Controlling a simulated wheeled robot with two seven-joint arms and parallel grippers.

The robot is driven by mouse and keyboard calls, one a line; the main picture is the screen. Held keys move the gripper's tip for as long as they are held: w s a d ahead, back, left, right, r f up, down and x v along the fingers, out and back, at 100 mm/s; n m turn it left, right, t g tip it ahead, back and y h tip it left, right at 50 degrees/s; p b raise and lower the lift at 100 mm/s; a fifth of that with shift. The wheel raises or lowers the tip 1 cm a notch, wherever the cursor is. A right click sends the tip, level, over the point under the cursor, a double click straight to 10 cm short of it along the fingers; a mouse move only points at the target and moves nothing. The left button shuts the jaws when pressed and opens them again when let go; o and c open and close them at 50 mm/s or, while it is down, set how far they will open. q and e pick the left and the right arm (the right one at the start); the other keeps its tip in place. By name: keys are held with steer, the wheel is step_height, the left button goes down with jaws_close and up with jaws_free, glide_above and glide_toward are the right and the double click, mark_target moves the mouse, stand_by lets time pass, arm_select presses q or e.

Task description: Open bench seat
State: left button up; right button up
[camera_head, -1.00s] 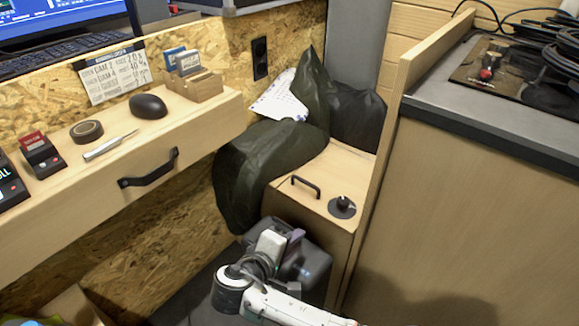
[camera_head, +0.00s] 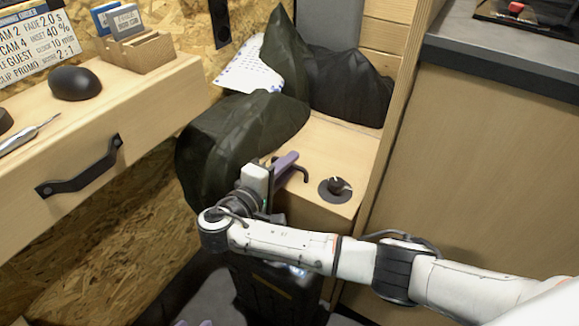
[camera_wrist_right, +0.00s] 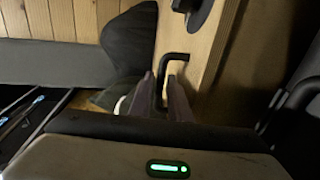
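The bench seat (camera_head: 335,150) is a light wooden box with a flat lid, against the back wall. Its black bar handle (camera_head: 303,172) stands on the lid; in the right wrist view the handle (camera_wrist_right: 168,58) runs down between my fingers. A round black fitting (camera_head: 334,192) lies right of it; its part also shows in the right wrist view (camera_wrist_right: 198,18). My right gripper (camera_head: 284,162) has purple fingers at the handle, with a gap around the bar; contact is unclear. Two purple tips at the bottom edge look like my left gripper (camera_head: 194,323), mostly cut off.
A dark green cloth (camera_head: 235,125) and a black bag-like bundle (camera_head: 350,82) lie on the bench's left and back. A desk drawer with a black handle (camera_head: 80,168) is at left. A tall wooden cabinet (camera_head: 480,170) closes off the right.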

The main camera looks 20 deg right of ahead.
steer(key=shift+w+d, duration=0.25)
steer(key=shift+d, duration=0.05)
jaws_close()
